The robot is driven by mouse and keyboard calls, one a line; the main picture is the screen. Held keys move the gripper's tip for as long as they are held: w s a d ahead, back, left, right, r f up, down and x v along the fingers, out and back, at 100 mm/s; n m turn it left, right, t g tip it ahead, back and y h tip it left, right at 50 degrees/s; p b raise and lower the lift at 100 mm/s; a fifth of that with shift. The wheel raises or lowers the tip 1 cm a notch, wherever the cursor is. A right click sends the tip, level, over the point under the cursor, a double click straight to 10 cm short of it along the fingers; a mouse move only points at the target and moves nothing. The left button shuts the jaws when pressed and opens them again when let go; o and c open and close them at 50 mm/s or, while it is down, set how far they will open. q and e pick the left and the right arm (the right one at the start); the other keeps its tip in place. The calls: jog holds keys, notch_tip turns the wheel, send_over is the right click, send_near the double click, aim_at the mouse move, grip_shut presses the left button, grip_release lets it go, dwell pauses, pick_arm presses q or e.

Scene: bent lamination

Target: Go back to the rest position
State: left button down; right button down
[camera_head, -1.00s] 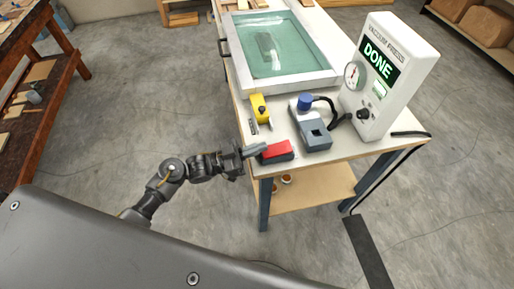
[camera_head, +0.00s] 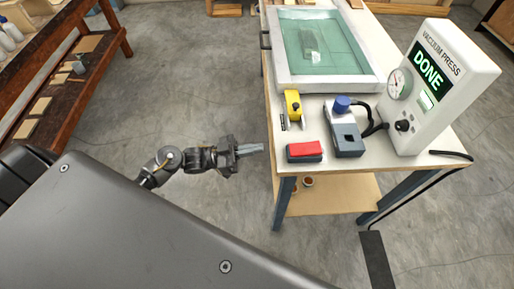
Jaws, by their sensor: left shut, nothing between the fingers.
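My left gripper (camera_head: 250,149) is shut and empty. It is over the floor, just left of the table's front-left edge, apart from the table. The red-topped grey block (camera_head: 305,151) sits on the table corner to its right. The arm reaches in from the lower left with its elbow bent. My right gripper is not in view.
The white table (camera_head: 375,155) bears a yellow device (camera_head: 293,104), a grey unit with a blue knob (camera_head: 346,136), a framed green press bed (camera_head: 325,45) and a vacuum press box reading DONE (camera_head: 440,85). A wooden workbench (camera_head: 95,75) stands left. Floor between is clear.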

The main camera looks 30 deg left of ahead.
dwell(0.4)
pick_arm(q)
jog(key=w+a+f+n+t+y, duration=0.1)
jog(key=w+a+f+n+y, duration=0.2)
jog(key=f, duration=0.4)
jog(key=w+a+f+n+t+y, duration=0.1)
jog(key=w+a+f+t+y, duration=0.15)
jog(key=f+y, duration=0.35)
jog(key=s+a+f+n+g+y, duration=0.2)
jog(key=s+a+f+y, duration=0.1)
jog(key=f, duration=0.7)
jog(key=s+a+f+n+g+y, duration=0.1)
jog(key=s+a+f+g+y, duration=0.2)
jog(key=f, duration=0.7)
jog(key=s+a+f+n+g+y, duration=0.2)
jog(key=s+a+f+g+y, duration=0.1)
jog(key=s+f, duration=1.1)
jog(key=s+d+f+g, duration=0.1)
jog(key=s+d, duration=0.1)
jog(key=s, duration=0.5)
jog(key=s+d+f+g, duration=0.1)
jog(key=s+d+g, duration=0.1)
jog(key=s, duration=0.5)
jog(key=s+d+f+n+g, duration=0.1)
jog(key=s+d+f, duration=0.1)
jog(key=s, duration=0.6)
jog(key=shift+d+y, duration=0.4)
jog(key=shift+d, duration=0.1)
